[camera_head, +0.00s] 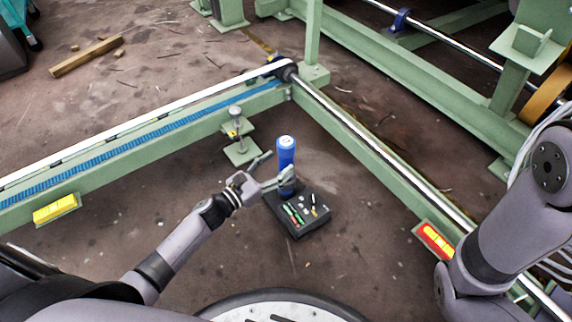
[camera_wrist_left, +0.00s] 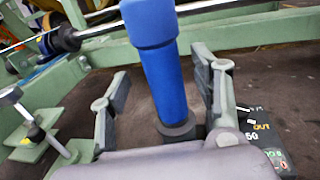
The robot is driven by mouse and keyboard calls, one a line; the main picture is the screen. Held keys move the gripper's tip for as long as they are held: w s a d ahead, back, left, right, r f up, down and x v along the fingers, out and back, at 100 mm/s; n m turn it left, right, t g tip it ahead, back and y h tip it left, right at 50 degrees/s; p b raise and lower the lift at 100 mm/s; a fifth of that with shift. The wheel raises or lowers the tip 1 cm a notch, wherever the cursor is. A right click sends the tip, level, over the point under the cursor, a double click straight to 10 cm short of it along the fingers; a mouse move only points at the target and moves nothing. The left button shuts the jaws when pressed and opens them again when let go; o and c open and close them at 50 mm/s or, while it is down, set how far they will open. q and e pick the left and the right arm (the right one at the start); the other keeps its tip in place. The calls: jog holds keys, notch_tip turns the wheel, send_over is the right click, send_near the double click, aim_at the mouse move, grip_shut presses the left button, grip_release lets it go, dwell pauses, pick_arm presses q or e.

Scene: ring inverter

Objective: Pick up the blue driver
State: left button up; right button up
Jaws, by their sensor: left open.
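The blue driver (camera_head: 286,160) stands upright at the far left corner of a black box with small coloured controls (camera_head: 300,220). In the left wrist view, the blue driver (camera_wrist_left: 165,75) rises between the two fingers, with its lower end in a dark round collar. My left gripper (camera_head: 275,168) is open around the driver. In the wrist view its fingers (camera_wrist_left: 160,100) stand on either side of the driver, with a visible gap on the left side. My right arm shows at the right of the head view, but its gripper is out of view.
Green machine frames with a white-and-blue belt rail (camera_head: 140,140) run behind and left. A metal shaft (camera_head: 375,150) runs along the right. A green foot with a post (camera_head: 238,145) stands near the driver. A wooden stick (camera_head: 85,56) lies on the brown floor.

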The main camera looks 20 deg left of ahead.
aim_at(281, 162)
pick_arm(q)
jog(key=b+x, duration=0.1)
jog(key=x, duration=0.3)
jog(key=shift+d+b, duration=0.1)
jog(key=shift+b, duration=0.25)
jog(key=shift+c, duration=0.5)
grip_shut()
jog(key=shift+r, duration=0.15)
